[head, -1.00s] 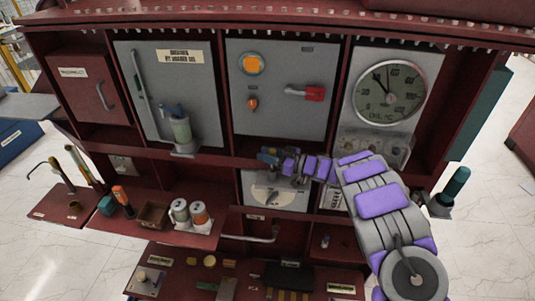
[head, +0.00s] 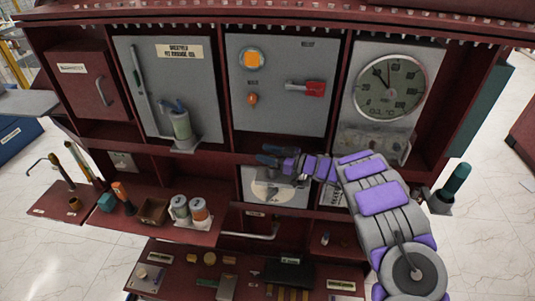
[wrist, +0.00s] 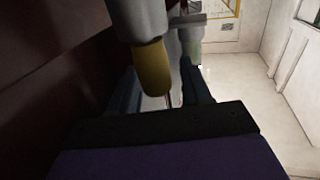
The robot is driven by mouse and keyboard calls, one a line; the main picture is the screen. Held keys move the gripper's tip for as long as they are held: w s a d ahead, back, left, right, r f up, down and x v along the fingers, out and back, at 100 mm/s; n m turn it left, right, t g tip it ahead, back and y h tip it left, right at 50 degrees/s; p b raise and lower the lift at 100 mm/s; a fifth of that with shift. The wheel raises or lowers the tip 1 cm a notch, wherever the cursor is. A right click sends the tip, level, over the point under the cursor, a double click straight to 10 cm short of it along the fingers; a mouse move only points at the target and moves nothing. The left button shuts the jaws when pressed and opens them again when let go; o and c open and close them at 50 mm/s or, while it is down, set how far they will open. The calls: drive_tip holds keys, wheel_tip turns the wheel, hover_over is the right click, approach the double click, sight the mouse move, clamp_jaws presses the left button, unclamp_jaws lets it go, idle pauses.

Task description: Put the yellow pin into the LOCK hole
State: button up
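My gripper (head: 268,154) is in front of the white dial plate (head: 262,193) in the middle of the cabinet. Its two dark fingers stand apart in the head view. In the wrist view my gripper (wrist: 165,92) shows a finger on each side of a gap. A yellow cylindrical piece (wrist: 152,68) below a grey cylinder is at that gap, nearer the left finger. It looks like the yellow pin, but I cannot tell whether it touches a finger. No yellow pin is clear in the head view. I cannot make out the LOCK hole or its label.
A red switch handle (head: 314,88) and a large round gauge (head: 390,87) are above. A horizontal bar handle (head: 250,235) is below the dial. Cabinet dividers and shelf edges surround my gripper.

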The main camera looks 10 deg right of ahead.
drive_tip(key=shift+o, duration=0.7)
drive_tip(key=shift+f, duration=0.1)
drive_tip(key=shift+s+d+f, duration=0.1)
drive_tip(key=shift+d, duration=0.05)
drive_tip(key=p+v, duration=0.2)
drive_tip(key=v, duration=1.5)
drive_tip(key=shift+d, duration=0.15)
